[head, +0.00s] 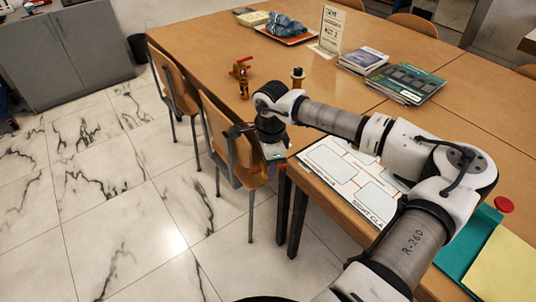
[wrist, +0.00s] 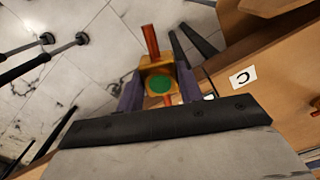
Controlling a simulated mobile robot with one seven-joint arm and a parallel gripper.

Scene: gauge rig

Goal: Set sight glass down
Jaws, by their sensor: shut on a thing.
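The sight glass (wrist: 158,66) shows in the wrist view as a brass-coloured block with a green round face and red rods at two ends. My gripper (wrist: 160,90) is shut on it, with one purple-grey finger on each side. Floor and dark legs show behind it. A white board (head: 330,164) with outlined areas and the partly hidden print "SIGHT GLA" lies on the table to the gripper's right.
A brass fitting with a red handle (head: 242,76) and a black-topped fitting (head: 297,77) stand on the table (head: 200,40). Chairs (head: 235,140) stand along the left edge. A red button (head: 504,204) is at right.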

